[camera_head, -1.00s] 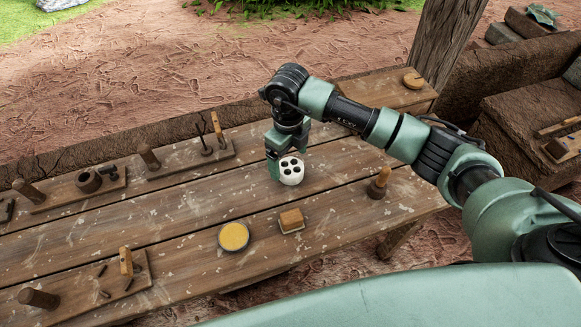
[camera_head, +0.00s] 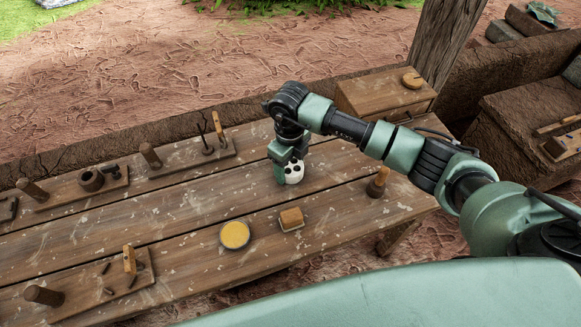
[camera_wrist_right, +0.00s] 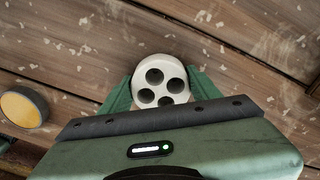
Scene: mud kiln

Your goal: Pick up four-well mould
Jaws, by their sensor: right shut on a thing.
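The four-well mould (camera_head: 294,174) is a small white round block with dark round wells in its top. It is at the middle of the wooden table in the head view. In the right wrist view the mould (camera_wrist_right: 160,80) shows its dark wells between the two green fingers. My right gripper (camera_head: 284,172) is shut on the mould, with a finger on each side of it. I cannot tell whether the mould touches the table or is just above it. My left gripper is not in view.
A yellow-topped round dish (camera_head: 235,235) and a wooden block (camera_head: 291,219) stand nearer on the table (camera_head: 190,215). A wooden peg-like tool (camera_head: 378,182) is to the right. Tool racks (camera_head: 190,155) line the back left. A wooden box (camera_head: 385,95) is behind my arm.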

